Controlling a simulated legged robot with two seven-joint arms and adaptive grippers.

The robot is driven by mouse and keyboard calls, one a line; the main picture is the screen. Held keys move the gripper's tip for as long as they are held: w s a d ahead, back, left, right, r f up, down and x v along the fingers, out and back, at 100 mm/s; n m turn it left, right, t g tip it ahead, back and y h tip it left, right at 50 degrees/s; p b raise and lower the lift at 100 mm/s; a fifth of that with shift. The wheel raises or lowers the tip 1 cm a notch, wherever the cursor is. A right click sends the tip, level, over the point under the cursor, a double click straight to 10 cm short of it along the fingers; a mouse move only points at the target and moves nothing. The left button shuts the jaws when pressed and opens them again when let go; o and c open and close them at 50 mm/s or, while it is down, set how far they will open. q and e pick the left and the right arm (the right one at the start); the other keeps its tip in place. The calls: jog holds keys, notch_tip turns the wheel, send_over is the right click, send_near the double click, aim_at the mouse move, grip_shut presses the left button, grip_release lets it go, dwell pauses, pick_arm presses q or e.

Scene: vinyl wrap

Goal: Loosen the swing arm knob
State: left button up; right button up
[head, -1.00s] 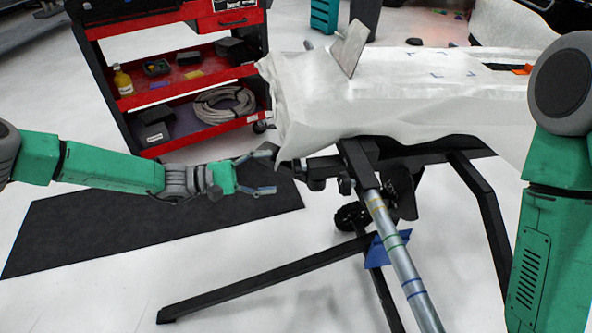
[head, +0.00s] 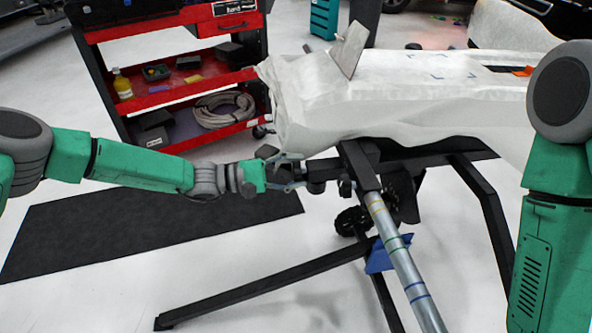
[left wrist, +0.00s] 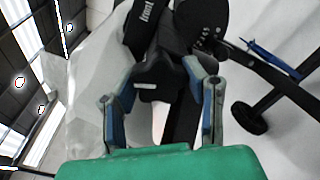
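The black swing arm knob (left wrist: 162,80) shows in the left wrist view between the two fingers of my left gripper (left wrist: 160,75). A finger stands on each side of it, with gaps showing, so the gripper looks open; contact is not clear. In the head view my left gripper (head: 287,172) points right, its fingers spread at the left end of the black swing arm fittings (head: 318,172), under the wrapped panel. The knob itself is hard to pick out there. My right gripper is out of view; only my right arm shows at the right edge.
The white-wrapped panel (head: 400,95) lies on a black stand (head: 480,200) just above my gripper. A silver tube (head: 397,255) slopes toward the front. A red tool cart (head: 165,95) stands behind. A dark mat (head: 120,230) covers floor below my left arm.

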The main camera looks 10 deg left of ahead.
pick_arm(q)
jog(key=shift+f+n, duration=0.1)
jog(key=shift+n, duration=0.3)
jog(key=n, duration=0.2)
jog(key=shift+n+b, duration=0.3)
jog(key=shift+n, duration=1.8)
jog(key=o, duration=1.2)
jog(key=shift+a, duration=0.1)
jog(key=v, duration=1.2)
